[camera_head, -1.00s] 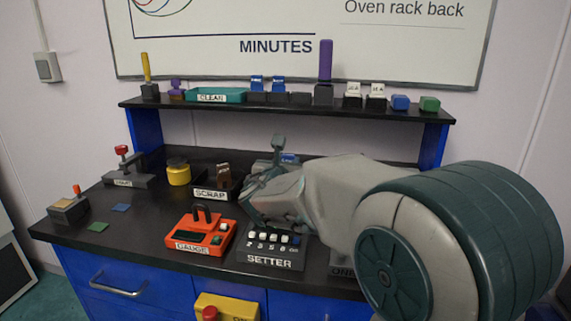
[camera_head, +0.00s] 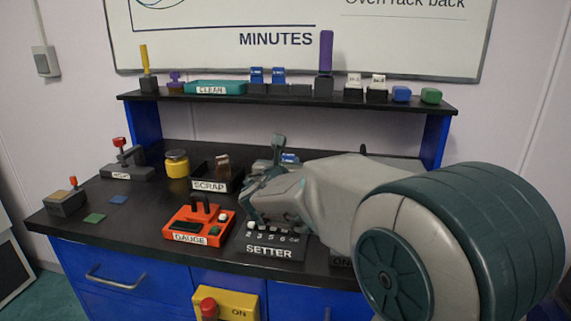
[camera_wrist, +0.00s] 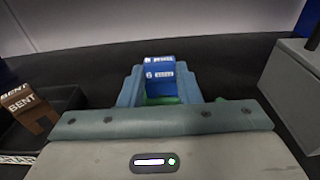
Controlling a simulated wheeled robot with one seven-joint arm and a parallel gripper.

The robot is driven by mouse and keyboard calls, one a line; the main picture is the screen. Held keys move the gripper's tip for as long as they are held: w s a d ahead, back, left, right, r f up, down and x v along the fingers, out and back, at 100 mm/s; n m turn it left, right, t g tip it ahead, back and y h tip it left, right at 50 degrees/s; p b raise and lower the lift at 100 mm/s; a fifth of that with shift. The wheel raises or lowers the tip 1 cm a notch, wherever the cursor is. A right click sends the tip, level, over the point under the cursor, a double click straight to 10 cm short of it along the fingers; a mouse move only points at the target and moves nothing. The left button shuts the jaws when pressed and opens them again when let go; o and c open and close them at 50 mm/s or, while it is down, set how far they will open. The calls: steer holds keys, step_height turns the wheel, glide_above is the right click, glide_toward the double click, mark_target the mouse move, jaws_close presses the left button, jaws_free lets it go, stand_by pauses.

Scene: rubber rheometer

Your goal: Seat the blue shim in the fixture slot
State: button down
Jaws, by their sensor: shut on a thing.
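In the wrist view, a blue block (camera_wrist: 159,73) with white lettering shows between the two teal fingers of my gripper (camera_wrist: 160,90). A strip of green shows below it. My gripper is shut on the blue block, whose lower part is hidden. In the head view, my gripper (camera_head: 268,180) is behind the setter, and a small blue piece (camera_head: 290,158) shows beside it. A flat blue square (camera_head: 118,199) lies on the bench at left, near a flat green square (camera_head: 94,217). I cannot make out a fixture slot.
The black setter (camera_head: 272,252) and orange gauge (camera_head: 187,238) stand along the front edge. A scrap bin (camera_head: 209,186), yellow jar (camera_head: 177,164) and red-knobbed device (camera_head: 125,172) stand behind. The shelf (camera_head: 300,99) above holds blocks and a teal tray (camera_head: 215,87).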

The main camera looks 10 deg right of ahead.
steer(key=shift+f+b, duration=0.4)
steer(key=shift+f, duration=0.05)
steer(key=c, duration=1)
jaws_free()
steer(key=shift+o, duration=0.2)
steer(key=v, duration=0.7)
steer(key=shift+s+a, duration=0.1)
steer(key=shift+s, duration=0.15)
steer(key=shift+r, duration=0.1)
